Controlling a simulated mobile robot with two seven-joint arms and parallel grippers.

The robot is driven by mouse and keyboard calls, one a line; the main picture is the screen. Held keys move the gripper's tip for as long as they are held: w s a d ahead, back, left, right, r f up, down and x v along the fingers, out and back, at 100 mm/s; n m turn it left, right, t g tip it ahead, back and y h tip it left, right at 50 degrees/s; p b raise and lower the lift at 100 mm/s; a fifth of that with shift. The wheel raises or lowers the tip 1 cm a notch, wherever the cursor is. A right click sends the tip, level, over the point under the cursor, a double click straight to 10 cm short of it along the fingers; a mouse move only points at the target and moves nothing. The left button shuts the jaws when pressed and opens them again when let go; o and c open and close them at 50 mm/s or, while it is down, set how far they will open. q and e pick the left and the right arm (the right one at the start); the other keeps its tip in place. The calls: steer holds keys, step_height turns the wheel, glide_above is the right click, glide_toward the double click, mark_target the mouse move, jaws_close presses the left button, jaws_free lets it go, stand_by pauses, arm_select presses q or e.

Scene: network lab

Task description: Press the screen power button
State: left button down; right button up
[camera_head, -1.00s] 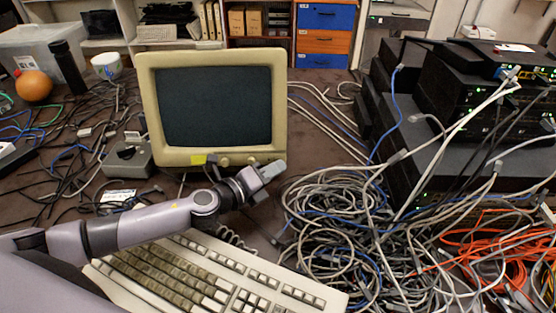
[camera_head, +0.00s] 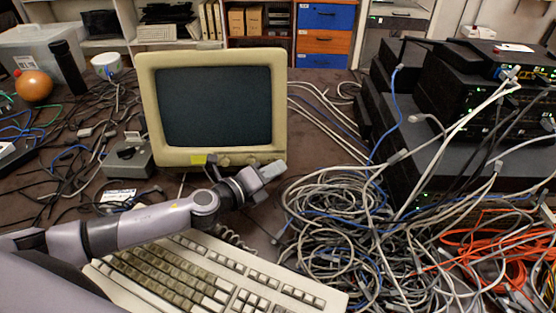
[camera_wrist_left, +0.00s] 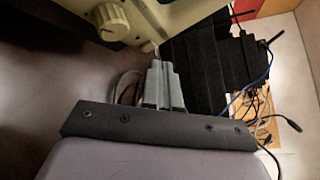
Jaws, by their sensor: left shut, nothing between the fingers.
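The beige CRT screen (camera_head: 278,105) stands on the desk with a dark display (camera_head: 213,107). A round knob (camera_wrist_left: 111,20) shows large in the left wrist view. The power button cannot be told apart for certain; the lower right of the bezel is partly hidden by my gripper. My left gripper (camera_head: 273,171) is shut and empty, just in front of the screen's lower right corner. In the left wrist view its fingertips (camera_wrist_left: 157,66) are close below the screen's lower edge; contact cannot be told.
A beige keyboard (camera_head: 200,270) lies under my left arm. Tangled grey and blue cables (camera_head: 335,235) heap to the right, beside stacked black network devices (camera_head: 455,125). A grey box (camera_head: 128,158) and an orange ball (camera_head: 33,85) are at left.

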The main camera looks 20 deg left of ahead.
arm_select(q)
steer(key=shift+w+a+f, duration=0.1)
steer(key=shift+w+a, duration=0.05)
steer(key=shift+w, duration=0.25)
steer(key=shift+w, duration=0.15)
stand_by(0.4)
steer(key=shift+s, duration=0.55)
steer(key=shift+s+d+r+p, duration=0.25)
steer(key=shift+s+p, duration=0.1)
steer(key=shift+s, duration=0.15)
steer(key=shift+s+d+r+p, duration=0.2)
steer(key=shift+s+p, duration=0.2)
steer(key=shift+s, duration=0.05)
steer(key=shift+s+d+r+p, duration=0.25)
steer(key=shift+s+p, duration=0.1)
steer(key=shift+s, duration=0.15)
steer(key=shift+s+d+r+p, duration=0.2)
steer(key=shift+s+p, duration=0.1)
steer(key=shift+s, duration=0.35)
steer(key=shift+s+d+r+p, duration=0.15)
steer(key=shift+s+d+p, duration=0.1)
steer(key=shift+s, duration=0.35)
